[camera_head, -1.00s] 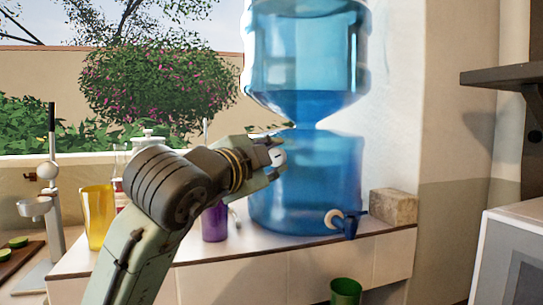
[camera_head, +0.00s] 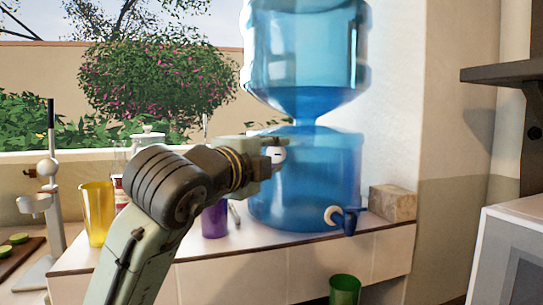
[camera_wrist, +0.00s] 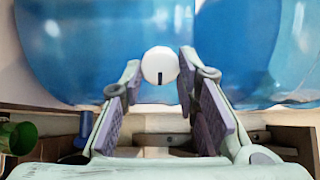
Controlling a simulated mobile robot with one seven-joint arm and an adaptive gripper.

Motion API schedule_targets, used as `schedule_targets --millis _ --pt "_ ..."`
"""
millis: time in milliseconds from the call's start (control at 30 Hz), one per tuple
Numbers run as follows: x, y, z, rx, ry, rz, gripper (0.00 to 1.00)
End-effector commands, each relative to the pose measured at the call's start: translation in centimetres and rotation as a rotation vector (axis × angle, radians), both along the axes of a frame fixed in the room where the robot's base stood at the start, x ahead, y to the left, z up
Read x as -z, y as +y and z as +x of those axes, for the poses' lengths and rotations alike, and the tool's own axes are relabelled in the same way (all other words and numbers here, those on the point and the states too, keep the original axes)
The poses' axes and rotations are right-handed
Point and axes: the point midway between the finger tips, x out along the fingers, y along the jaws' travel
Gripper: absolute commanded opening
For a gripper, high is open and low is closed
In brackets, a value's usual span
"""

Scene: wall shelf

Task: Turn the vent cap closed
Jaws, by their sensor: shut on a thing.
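The vent cap (camera_head: 278,155) is a small white round knob on the front of the blue water dispenser (camera_head: 330,185). In the wrist view the cap (camera_wrist: 159,62) sits between my fingertips, with a short black mark at its lower edge, pointing down in that picture. My gripper (camera_head: 268,155) is shut on the cap, one finger on each side of it (camera_wrist: 160,68). In the head view a finger and the wrist partly cover the cap. A large blue bottle (camera_head: 305,50) stands upside down on top of the dispenser.
A tap with a blue handle (camera_head: 350,220) sticks out low on the dispenser, above a green cup (camera_head: 345,291). A stone-like block (camera_head: 392,203) stands to the right. A yellow cup (camera_head: 97,215) and a purple cup (camera_head: 214,220) stand on the ledge near my arm.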

Motion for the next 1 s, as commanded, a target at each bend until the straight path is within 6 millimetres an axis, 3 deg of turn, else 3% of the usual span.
schedule_targets --millis 267,300,567,1000 --pt "0.03 -0.04 -0.03 0.001 0.000 0.002 0.01" --pt "0.03 -0.04 -0.03 0.001 0.000 0.002 0.30" --pt "0.02 -0.03 -0.01 0.000 0.000 0.001 0.47" --pt "-0.03 0.53 -0.91 -0.002 -0.001 0.000 0.48"
